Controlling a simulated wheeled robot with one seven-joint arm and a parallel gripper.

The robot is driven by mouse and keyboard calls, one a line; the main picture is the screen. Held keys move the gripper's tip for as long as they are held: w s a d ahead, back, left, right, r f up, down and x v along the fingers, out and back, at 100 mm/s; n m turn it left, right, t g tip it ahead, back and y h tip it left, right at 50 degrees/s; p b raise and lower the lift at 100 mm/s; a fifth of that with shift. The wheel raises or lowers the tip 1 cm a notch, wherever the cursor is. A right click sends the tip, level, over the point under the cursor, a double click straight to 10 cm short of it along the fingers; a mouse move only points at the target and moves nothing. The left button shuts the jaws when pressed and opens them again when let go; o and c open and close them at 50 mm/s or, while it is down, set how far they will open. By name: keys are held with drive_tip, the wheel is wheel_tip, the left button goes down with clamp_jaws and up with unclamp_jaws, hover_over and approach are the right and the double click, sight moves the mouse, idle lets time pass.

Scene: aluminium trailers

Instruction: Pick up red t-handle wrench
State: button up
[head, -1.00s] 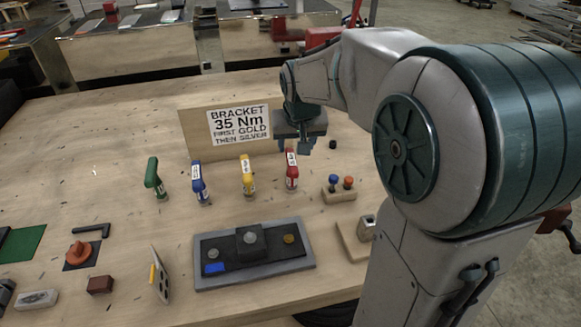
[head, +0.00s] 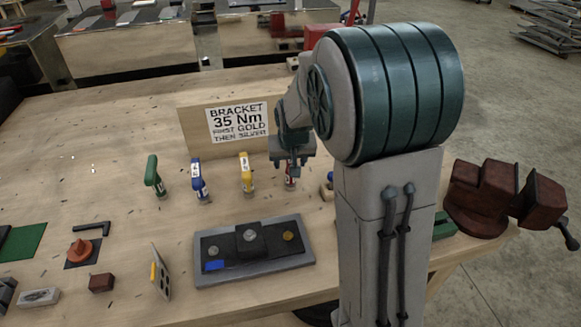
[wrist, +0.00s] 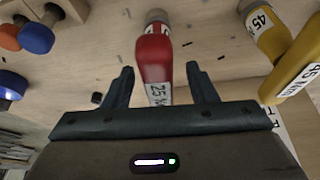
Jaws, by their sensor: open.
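The red t-handle wrench (wrist: 154,55) stands in the wrist view with its handle toward my gripper, and a label reading 25 shows on it. In the head view the red wrench (head: 291,183) is mostly hidden behind my gripper (head: 291,170). My gripper (wrist: 161,88) is open, with one finger on each side of the red handle and gaps showing on both sides. It is not closed on the wrench.
Yellow (head: 246,174), blue (head: 199,181) and green (head: 154,177) wrenches stand in a row to the left. A sign board (head: 190,135) stands behind. A grey tray with a bracket (head: 210,281) lies in front. A red vise (head: 485,195) is at right.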

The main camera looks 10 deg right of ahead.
clamp_jaws()
drive_tip(key=shift+r, duration=0.15)
wheel_tip(320, 180, up, 4)
drive_tip(key=shift+r, duration=0.1)
drive_tip(key=d+r+b, duration=0.1)
drive_tip(key=d+r, duration=0.2)
drive_tip(key=d, duration=0.3)
drive_tip(key=s+d+r, duration=0.1)
drive_tip(key=d+r, duration=0.2)
drive_tip(key=d, duration=0.2)
drive_tip(key=shift+d+r+b, duration=0.3)
drive_tip(key=shift+d+b, duration=0.05)
drive_tip(key=shift+b, duration=0.05)
